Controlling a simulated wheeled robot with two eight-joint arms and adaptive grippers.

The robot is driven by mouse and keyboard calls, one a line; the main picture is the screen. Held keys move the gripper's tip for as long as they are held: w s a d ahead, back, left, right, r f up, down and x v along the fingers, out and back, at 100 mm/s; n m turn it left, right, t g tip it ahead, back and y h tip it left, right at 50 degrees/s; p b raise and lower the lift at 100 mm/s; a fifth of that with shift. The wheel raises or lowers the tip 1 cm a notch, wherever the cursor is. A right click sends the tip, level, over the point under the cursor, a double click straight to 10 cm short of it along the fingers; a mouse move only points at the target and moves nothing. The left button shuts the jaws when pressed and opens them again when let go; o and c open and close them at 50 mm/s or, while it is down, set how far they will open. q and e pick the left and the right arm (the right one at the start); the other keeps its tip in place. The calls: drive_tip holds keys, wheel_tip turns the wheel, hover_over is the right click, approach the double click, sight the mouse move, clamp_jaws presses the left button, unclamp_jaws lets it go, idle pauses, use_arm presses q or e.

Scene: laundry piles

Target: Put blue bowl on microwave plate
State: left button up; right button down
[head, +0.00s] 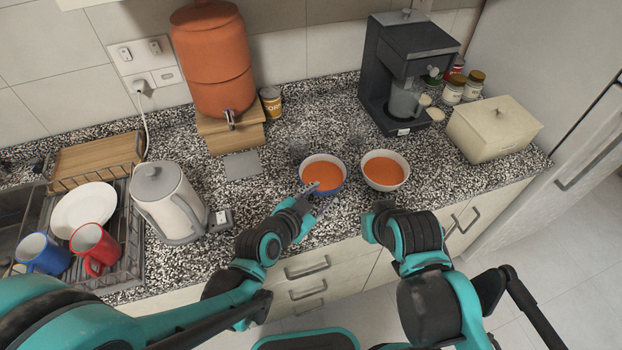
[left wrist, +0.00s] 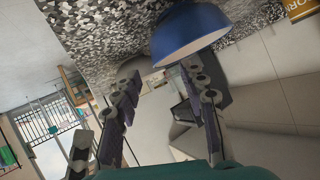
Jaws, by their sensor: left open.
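The blue bowl (head: 329,189) holds orange soup and stands upright on the speckled counter near its front edge. In the left wrist view the blue bowl (left wrist: 188,40) shows at the top, just past the fingertips. My left gripper (head: 309,198) is at the bowl's front left side, and some of the fingers overlap the rim in the head view. In the left wrist view the left gripper (left wrist: 163,72) is open, with nothing clearly between its fingers. My right gripper (head: 378,214) is in front of the white bowl; its jaws are unclear. No microwave is in view.
A white bowl (head: 396,182) of orange soup stands close right of the blue one. A kettle (head: 165,201), a dish rack (head: 120,265) with a white plate (head: 84,209) and mugs are left. A coffee machine (head: 392,62) and bread box (head: 492,130) are right.

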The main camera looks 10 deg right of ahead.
sight(338, 185)
use_arm(q)
drive_tip(key=b+x, duration=0.1)
drive_tip(key=x, duration=0.3)
drive_tip(key=shift+w+d+f, duration=0.15)
drive_tip(key=shift+w+f, duration=0.1)
drive_tip(key=b+x, duration=0.2)
drive_tip(key=x, duration=0.3)
drive_tip(key=shift+d+f, duration=0.2)
drive_tip(key=shift+s+r, duration=0.1)
drive_tip(key=shift+s, duration=0.05)
drive_tip(key=shift+c, duration=0.6)
clamp_jaws()
